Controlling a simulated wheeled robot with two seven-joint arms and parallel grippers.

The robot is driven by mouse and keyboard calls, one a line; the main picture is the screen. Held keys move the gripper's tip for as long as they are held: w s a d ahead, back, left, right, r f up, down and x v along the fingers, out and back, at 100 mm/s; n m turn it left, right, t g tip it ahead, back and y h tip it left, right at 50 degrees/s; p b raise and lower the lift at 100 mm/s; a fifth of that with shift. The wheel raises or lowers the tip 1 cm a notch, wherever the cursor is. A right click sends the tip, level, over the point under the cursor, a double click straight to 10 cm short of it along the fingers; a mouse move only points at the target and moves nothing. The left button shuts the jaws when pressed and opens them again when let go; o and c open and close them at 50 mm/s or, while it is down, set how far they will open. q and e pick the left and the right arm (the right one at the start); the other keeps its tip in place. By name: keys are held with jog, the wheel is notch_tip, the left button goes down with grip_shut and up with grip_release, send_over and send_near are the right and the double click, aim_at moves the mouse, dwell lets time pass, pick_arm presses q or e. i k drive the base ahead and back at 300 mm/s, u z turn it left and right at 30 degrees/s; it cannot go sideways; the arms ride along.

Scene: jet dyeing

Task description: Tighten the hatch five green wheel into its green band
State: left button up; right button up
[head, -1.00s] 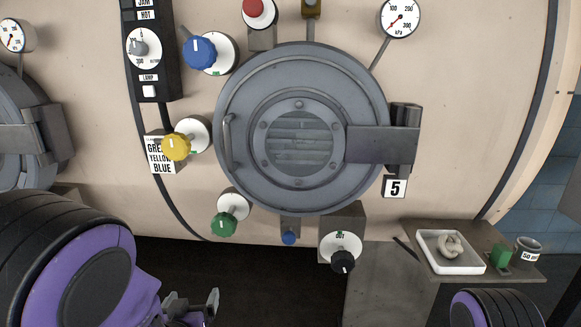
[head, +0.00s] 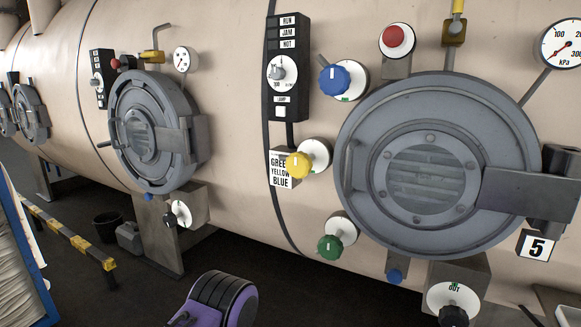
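The hatch five green wheel (head: 330,247) is a small green knob in front of a round white dial plate (head: 343,230), low and left of the round grey hatch (head: 437,165) marked with a "5" plate (head: 536,245). The green band on its dial cannot be made out. A purple and black part of my arm shows at the bottom centre, below and left of the green wheel and apart from it. My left gripper's fingers are out of the frame or hidden. My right gripper is not in view.
Above the green wheel are a yellow wheel (head: 299,165) and a blue wheel (head: 335,80), with a red knob (head: 396,37) higher up. A black knob (head: 453,315) sits below the hatch. Another hatch (head: 150,130) is at left, with a yellow-black barrier (head: 70,237) on the floor.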

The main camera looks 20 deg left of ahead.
aim_at(329, 246)
jog(key=u, duration=3.05)
jog(key=i, duration=0.7)
jog(key=z, duration=2.65)
